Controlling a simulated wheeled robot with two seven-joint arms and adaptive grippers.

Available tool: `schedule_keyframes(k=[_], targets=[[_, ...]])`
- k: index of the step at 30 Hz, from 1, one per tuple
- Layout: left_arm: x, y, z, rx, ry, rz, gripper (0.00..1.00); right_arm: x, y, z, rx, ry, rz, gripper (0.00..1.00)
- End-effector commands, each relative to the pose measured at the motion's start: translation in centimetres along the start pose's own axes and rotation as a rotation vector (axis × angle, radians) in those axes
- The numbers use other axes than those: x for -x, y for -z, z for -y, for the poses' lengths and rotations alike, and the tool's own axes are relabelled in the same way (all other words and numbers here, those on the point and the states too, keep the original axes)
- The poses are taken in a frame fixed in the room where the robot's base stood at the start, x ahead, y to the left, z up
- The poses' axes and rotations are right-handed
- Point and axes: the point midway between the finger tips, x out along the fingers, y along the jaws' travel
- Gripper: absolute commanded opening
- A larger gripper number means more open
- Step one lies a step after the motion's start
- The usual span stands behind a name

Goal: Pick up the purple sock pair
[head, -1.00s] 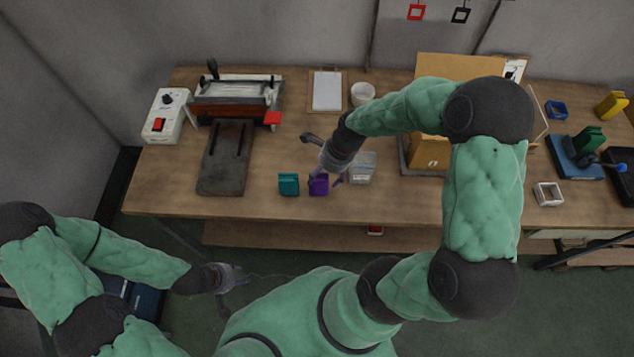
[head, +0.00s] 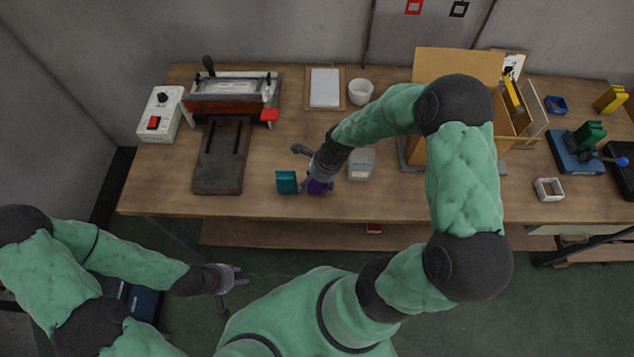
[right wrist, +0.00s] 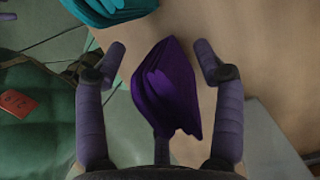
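The purple sock pair (head: 318,187) stands near the front edge of the wooden table, partly hidden by my right gripper in the head view. In the right wrist view the purple sock pair (right wrist: 166,88) is a folded bundle between the spread fingers of my right gripper (right wrist: 160,58). Gaps show on both sides, so the fingers look apart from it. In the head view my right gripper (head: 316,184) is right over the sock pair. My left gripper (head: 232,278) is out in front of the table, its fingers apart and empty.
A teal sock pair (head: 286,182) stands close to the left of the purple one, also in the right wrist view (right wrist: 105,8). A clear container (head: 361,165) sits close to the right. A dark slab (head: 221,160) and a press (head: 230,95) are further left.

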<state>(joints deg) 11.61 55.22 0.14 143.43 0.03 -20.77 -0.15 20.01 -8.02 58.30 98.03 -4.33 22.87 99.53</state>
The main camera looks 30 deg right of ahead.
Motion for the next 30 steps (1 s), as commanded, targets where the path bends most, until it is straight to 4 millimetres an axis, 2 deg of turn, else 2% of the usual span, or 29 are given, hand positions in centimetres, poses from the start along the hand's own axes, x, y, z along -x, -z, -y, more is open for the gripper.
schedule_keyframes(k=[1,5,6,20,26,30], targets=[[0.0,0.0,0.0,0.0,0.0,0.0,0.4,0.0,0.0,0.0,0.0,0.0,0.0,0.49],[0.0,0.0,0.0,0.0,0.0,0.0,0.4,0.0,0.0,0.0,0.0,-0.001,0.0,0.12],[0.0,0.0,0.0,0.0,0.0,0.0,0.4,0.0,0.0,0.0,0.0,-0.001,0.0,0.09],[0.2,0.0,-0.1,0.0,0.0,0.0,0.4,0.7,-0.2,0.0,0.001,0.0,0.0,0.09],[0.9,0.0,-0.3,0.0,0.0,0.0,0.4,3.1,-1.0,0.1,0.003,0.003,0.001,0.09],[1.6,-0.1,-0.6,0.0,0.0,0.0,0.4,5.4,-1.0,-1.7,0.001,0.002,0.0,0.09]])
